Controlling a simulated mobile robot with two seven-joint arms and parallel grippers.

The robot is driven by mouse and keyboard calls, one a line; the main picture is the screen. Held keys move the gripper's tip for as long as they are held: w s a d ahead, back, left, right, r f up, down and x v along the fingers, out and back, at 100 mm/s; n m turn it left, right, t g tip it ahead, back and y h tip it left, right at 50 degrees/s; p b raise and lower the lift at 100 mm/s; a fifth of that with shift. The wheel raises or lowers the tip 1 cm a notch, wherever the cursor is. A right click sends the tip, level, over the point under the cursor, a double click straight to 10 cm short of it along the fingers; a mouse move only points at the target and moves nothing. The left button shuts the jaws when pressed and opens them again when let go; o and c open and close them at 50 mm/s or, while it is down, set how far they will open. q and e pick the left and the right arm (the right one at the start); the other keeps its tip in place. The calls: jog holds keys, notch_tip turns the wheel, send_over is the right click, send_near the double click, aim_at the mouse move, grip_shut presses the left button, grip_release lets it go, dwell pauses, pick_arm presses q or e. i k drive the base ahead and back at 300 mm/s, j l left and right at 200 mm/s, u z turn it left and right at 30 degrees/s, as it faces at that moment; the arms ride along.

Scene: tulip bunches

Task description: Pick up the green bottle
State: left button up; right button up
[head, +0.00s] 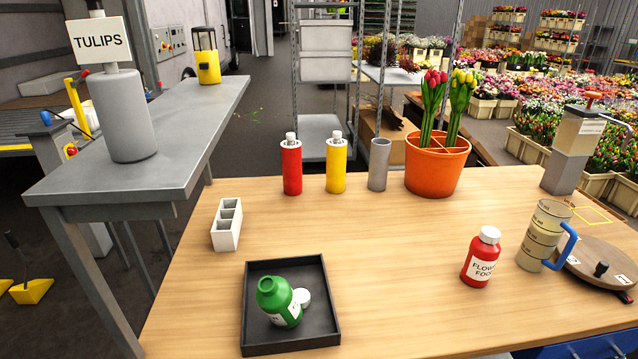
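The green bottle (277,301) is in the black tray (290,344) at the front left of the wooden table. It is tilted, its open neck pointing to the upper left, and it has a white label. A white cap (302,297) lies beside it in the tray, partly hidden behind the bottle. Neither of my grippers shows in the head view.
A white divided holder (227,236) stands behind the tray. A red bottle labelled flower food (481,257) and a measuring jug (543,236) stand right. Red (291,168) and yellow (336,166) bottles, a grey cylinder (378,165) and an orange tulip pot (436,168) stand behind. The table's middle is clear.

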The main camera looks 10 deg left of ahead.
aim_at(276, 298)
jog(key=j+z, duration=0.1)
jog(key=j, duration=0.45)
jog(key=j+z, duration=0.1)
jog(key=j, duration=0.45)
jog(key=k+j, duration=0.1)
jog(key=j, duration=0.45)
jog(key=k+j+z, duration=0.15)
jog(key=j, duration=0.4)
jog(key=j+z, duration=0.1)
jog(key=j, duration=0.45)
jog(key=k+j+z, duration=0.1)
jog(key=j, duration=0.45)
jog(key=i+l, duration=0.3)
jog(key=i+u, duration=0.05)
